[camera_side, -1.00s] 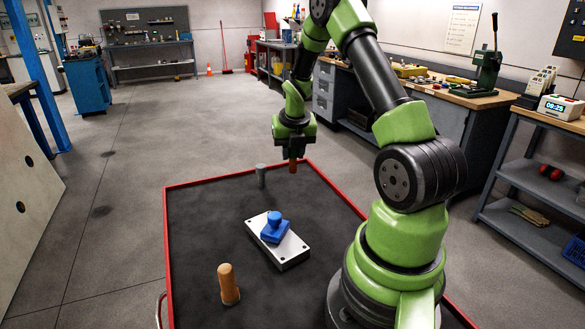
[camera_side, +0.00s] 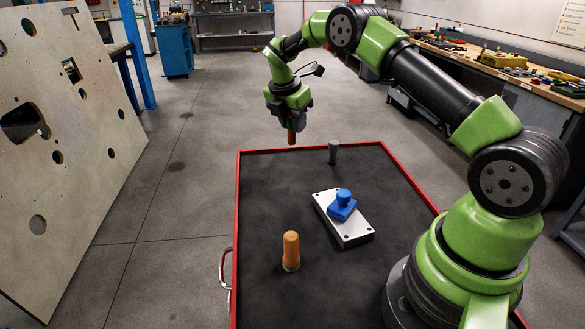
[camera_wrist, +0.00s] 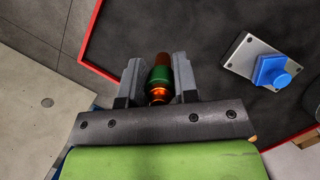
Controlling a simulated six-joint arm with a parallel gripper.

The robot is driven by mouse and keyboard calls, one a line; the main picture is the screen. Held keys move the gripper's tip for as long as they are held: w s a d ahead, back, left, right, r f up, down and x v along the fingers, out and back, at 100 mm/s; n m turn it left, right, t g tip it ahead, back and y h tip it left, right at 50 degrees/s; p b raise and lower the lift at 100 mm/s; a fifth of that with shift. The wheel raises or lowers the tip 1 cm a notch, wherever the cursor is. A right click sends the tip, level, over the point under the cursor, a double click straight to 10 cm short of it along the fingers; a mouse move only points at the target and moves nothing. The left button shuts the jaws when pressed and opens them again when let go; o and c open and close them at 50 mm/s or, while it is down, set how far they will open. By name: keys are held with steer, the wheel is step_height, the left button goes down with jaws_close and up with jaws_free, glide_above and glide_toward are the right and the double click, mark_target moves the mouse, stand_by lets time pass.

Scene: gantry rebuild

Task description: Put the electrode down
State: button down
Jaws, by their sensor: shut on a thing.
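My gripper (camera_side: 289,117) is shut on the electrode (camera_side: 291,137), a reddish-copper rod that points straight down. It hangs in the air around the far edge of the black tray (camera_side: 285,190), left of a grey pin; its exact height above the surface is hard to judge. In the wrist view the electrode (camera_wrist: 159,76) sits between the two grey fingers of my gripper (camera_wrist: 160,84), with a green band and a shiny copper part showing.
The tray has a raised red rim. On it stand the grey pin (camera_side: 333,153), an orange-brown peg (camera_side: 291,251) and a white plate (camera_side: 351,230) bearing a blue knobbed block (camera_side: 343,206). A perforated panel (camera_side: 60,130) stands at left. The tray's left-middle is bare.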

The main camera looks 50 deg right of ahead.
step_height(320, 180, down, 9)
steer(key=shift+r, duration=0.1)
stand_by(0.3)
steer(key=c, duration=0.9)
jaws_free()
steer(key=shift+f, duration=0.2)
steer(key=shift+r, duration=0.1)
